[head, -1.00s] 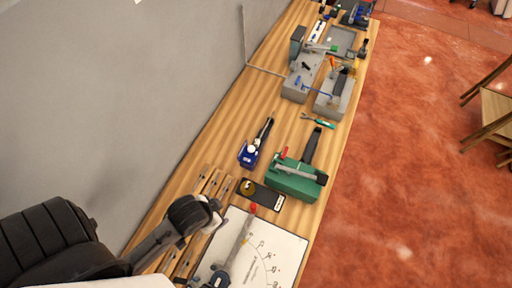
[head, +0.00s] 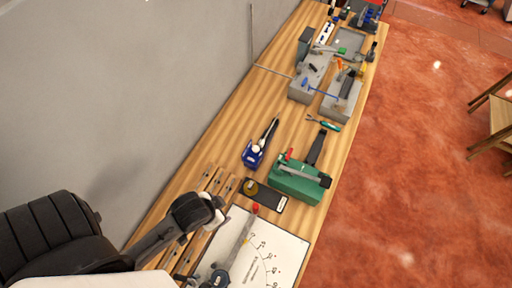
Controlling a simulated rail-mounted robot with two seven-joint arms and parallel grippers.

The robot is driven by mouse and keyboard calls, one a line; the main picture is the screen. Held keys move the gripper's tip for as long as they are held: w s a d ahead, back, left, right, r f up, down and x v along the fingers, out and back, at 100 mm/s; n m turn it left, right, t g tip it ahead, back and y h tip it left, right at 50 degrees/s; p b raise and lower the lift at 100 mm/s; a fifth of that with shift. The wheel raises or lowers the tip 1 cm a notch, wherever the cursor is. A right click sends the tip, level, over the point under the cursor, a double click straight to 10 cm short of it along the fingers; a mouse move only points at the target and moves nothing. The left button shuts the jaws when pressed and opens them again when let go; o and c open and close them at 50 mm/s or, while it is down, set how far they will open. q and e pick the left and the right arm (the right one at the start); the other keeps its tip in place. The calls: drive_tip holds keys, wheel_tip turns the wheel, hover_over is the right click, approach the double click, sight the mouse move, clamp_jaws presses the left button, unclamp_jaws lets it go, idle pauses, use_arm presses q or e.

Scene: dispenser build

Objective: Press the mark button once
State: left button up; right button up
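A dark flat box (head: 270,197) with a round brass-coloured button (head: 250,187) at its left end and a small white label at its right end lies on the wooden bench. I cannot read the label, so I cannot tell for sure that this is the mark button. My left arm comes in from the lower left. Its end, with the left gripper (head: 216,208), is above the bench, left of and below the dark box in the picture. The fingers are too small and hidden to tell open from shut. No contact with the button shows. My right gripper is not in view.
A green tool (head: 297,182) and a blue tool (head: 254,154) stand beyond. Wooden rails (head: 212,185) lie left. Grey blocks (head: 312,78) stand farther along.

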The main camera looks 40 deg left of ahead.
use_arm(q)
drive_tip(key=shift+d, duration=0.1)
drive_tip(key=c, duration=1.1)
clamp_jaws()
idle(0.5)
